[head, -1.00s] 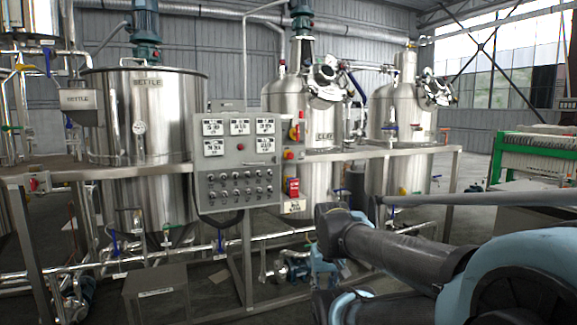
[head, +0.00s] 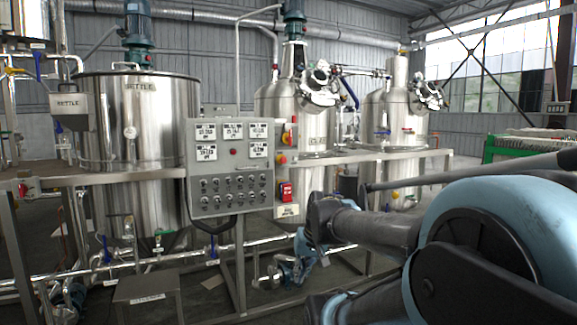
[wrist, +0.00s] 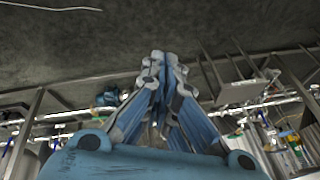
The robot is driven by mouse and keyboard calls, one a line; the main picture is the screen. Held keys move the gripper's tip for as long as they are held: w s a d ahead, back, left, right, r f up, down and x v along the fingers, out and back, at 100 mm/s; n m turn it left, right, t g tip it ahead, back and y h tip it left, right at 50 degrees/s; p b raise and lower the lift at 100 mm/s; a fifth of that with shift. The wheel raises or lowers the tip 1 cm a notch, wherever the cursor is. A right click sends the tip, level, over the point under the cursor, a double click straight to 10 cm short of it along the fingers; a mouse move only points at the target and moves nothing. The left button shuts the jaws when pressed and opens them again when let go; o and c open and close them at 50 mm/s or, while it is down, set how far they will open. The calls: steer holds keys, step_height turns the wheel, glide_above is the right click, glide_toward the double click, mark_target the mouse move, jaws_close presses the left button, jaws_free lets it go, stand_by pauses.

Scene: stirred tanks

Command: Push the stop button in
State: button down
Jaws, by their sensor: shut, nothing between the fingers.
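A grey control panel (head: 222,180) stands left of centre in the head view, in front of the steel tanks. On the strip along its right side are a small red round button (head: 282,160), a red-and-yellow switch (head: 287,136) above it, and a larger red piece (head: 286,192) below it. Which of these is the stop button is too small to read. My gripper (wrist: 160,58) is shut and empty in the wrist view, with bare floor beyond its tips. It touches no button there. In the head view my arm reaches in from the right, below and right of the panel.
A steel rail (head: 400,153) runs at panel height, close to my arm. Tall tanks (head: 135,150) stand behind. A grey box (head: 147,295) sits on the floor at lower left, and pipes run low under the panel. Some floor at the front is clear.

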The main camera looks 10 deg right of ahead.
mark_target(283, 160)
steer(key=w+a+r+m+t+y, duration=0.25)
steer(key=w+r, duration=0.45)
steer(key=w, duration=0.5)
steer(key=w+a+r+m+t+y, duration=0.1)
steer(key=w+r+m+t+y, duration=0.2)
steer(key=w+r, duration=0.7)
steer(key=w+d+r+m+t+h, duration=0.1)
steer(key=w+d+r+m+t, duration=0.1)
steer(key=w, duration=0.5)
steer(key=w+d+r+m+t, duration=0.2)
steer(key=w+d+m+t, duration=0.1)
steer(key=w+d, duration=0.3)
steer(key=w+d+r+m+t+h, duration=0.1)
steer(key=w+d+r+m+t, duration=0.1)
steer(key=w, duration=0.7)
steer(key=d+m+t, duration=0.1)
steer(key=d, duration=0.1)
steer(key=shift+w+d+r+m+h, duration=0.15)
steer(key=shift+d+r+m+h, duration=0.05)
steer(key=shift+d+m+h, duration=0.15)
steer(key=shift+a, duration=0.1)
steer(key=x, duration=1.4)
steer(key=shift+r, duration=0.1)
steer(key=shift+w, duration=0.1)
